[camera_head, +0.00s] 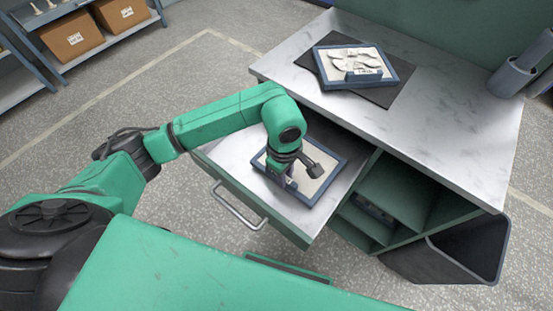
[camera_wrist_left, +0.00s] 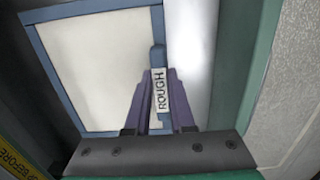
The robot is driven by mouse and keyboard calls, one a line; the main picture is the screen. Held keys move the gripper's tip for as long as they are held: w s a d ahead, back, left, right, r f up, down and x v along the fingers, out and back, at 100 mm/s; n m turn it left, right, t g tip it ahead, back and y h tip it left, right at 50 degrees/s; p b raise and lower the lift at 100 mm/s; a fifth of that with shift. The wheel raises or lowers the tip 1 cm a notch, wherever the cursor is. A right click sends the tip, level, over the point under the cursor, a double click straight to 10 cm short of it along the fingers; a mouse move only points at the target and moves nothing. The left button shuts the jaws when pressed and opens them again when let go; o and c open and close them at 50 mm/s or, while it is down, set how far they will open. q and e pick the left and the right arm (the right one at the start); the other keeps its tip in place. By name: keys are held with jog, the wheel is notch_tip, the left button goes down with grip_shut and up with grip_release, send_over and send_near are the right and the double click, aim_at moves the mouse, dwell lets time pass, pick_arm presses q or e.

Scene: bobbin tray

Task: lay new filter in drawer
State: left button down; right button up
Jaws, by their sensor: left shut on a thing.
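The new filter, a clean cream pad in a blue frame (camera_head: 313,189), is inside or just over the pulled-out drawer (camera_head: 232,152). I cannot tell whether it touches the drawer floor. My left gripper (camera_head: 287,183) points down at the filter's near edge and is shut on its tab, labelled ROUGH. In the left wrist view the purple fingers (camera_wrist_left: 159,98) close on either side of that label, and the clean pad (camera_wrist_left: 100,65) fills the left. A used filter with grey, flaky dirt (camera_head: 352,62) lies on the bench. My right gripper is out of view.
The used filter lies on a dark mat (camera_head: 385,97) on the marble-look bench top (camera_head: 440,140). Grey cylinders (camera_head: 513,77) stand at the bench's right. Open shelves (camera_head: 385,195) and a dark bin (camera_head: 470,250) are right of the drawer. Shelves with cardboard boxes (camera_head: 72,37) stand far left.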

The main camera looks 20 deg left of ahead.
pick_arm(q)
jog(key=w+a+p, duration=0.1)
jog(key=w+a, duration=0.2)
jog(key=shift+w+r, duration=0.1)
jog(key=shift+w, duration=0.05)
jog(key=shift+w+a+f+p, duration=0.35)
jog(key=shift+f, duration=0.35)
jog(key=shift+f, duration=0.1)
jog(key=c, duration=1.2)
grip_release()
jog(key=shift+f+b, duration=0.1)
jog(key=shift+b, duration=0.25)
jog(key=o, duration=0.4)
jog(key=shift+o, duration=0.2)
